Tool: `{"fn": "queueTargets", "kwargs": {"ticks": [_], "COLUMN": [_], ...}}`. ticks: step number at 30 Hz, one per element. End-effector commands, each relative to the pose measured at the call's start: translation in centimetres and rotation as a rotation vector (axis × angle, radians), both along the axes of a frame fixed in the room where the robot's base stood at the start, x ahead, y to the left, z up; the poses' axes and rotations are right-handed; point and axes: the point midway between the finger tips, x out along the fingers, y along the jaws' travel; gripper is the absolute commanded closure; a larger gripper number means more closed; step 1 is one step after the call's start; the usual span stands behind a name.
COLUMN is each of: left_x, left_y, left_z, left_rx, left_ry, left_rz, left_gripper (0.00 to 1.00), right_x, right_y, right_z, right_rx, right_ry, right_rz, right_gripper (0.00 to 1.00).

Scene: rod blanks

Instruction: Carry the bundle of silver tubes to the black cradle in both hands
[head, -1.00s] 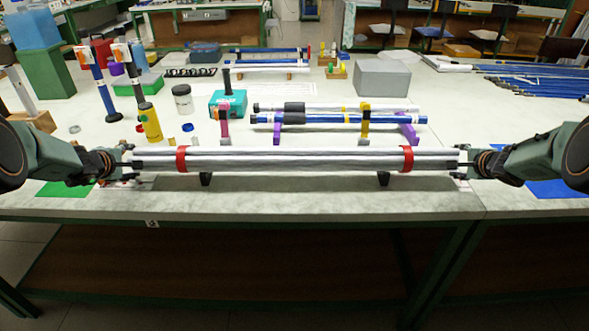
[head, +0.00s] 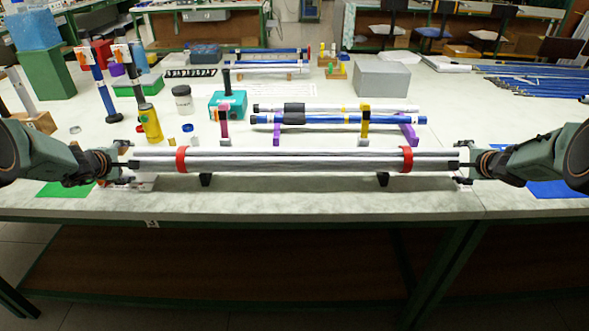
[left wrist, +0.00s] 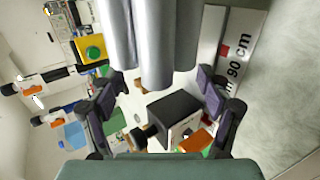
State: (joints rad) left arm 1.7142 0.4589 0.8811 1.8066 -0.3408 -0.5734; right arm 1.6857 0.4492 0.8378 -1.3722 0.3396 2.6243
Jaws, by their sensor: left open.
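The bundle of silver tubes (head: 295,162) lies level along the front of the table, with a red band (head: 181,160) near each end. Black cradle supports (head: 206,180) show beneath it at left and right; most of the cradle is hidden by the tubes. My left gripper (head: 124,162) is open at the bundle's left end. In the left wrist view the silver tube ends (left wrist: 168,65) show at the top, near the spread fingertips (left wrist: 160,82). My right gripper (head: 463,162) is at the right end with its fingers spread above and below the tube ends.
Behind the bundle, a rack with purple feet (head: 409,134) holds blue and silver tubes. A yellow bottle (head: 151,125), a jar (head: 183,103) and a teal box (head: 228,105) stand at the left. A grey box (head: 382,80) stands at the back. The table's front edge is close.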

Motion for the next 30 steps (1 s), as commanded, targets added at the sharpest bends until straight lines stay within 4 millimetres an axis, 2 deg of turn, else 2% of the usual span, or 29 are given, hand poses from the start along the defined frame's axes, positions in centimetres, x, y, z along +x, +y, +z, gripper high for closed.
{"fn": "queueTargets", "kwargs": {"ticks": [30], "left_x": [-9.0], "left_y": [0.0], "left_z": [6.1], "left_rx": [-0.003], "left_ry": [-0.001], "left_rz": [0.003], "left_gripper": [0.22], "right_x": [0.0], "right_y": [0.0], "right_z": [0.0], "right_rx": [0.0], "right_ry": [0.0], "right_rz": [0.0], "right_gripper": [0.22]}}
